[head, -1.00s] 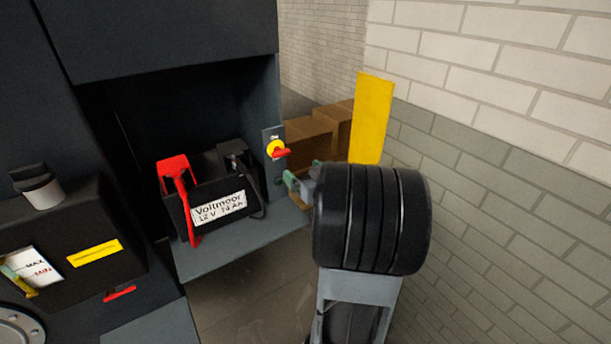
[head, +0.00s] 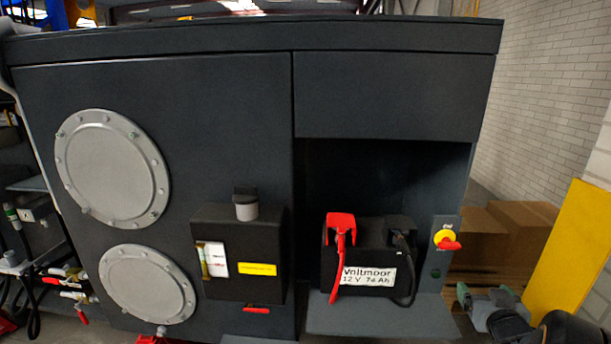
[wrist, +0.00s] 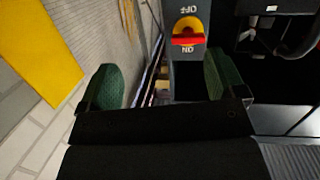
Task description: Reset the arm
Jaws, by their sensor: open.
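My gripper (head: 483,298) is at the lower right of the head view, just right of the battery shelf. In the wrist view its two green-padded fingers (wrist: 163,82) stand wide apart with nothing between them. A red rotary switch on a yellow disc (head: 447,240) sits on a grey post to the left of and above my gripper in the head view. The switch also shows at the top of the wrist view (wrist: 188,32), beyond the fingers, with OFF and ON labels upside down. My gripper appears apart from it.
A battery labelled Voltmoor (head: 368,276) with a red terminal cover (head: 340,228) stands on a shelf (head: 380,318) in the dark bay. A black reservoir box (head: 238,280) is to its left. Cardboard boxes (head: 505,235) and a yellow panel (head: 570,250) stand at the right, near my arm.

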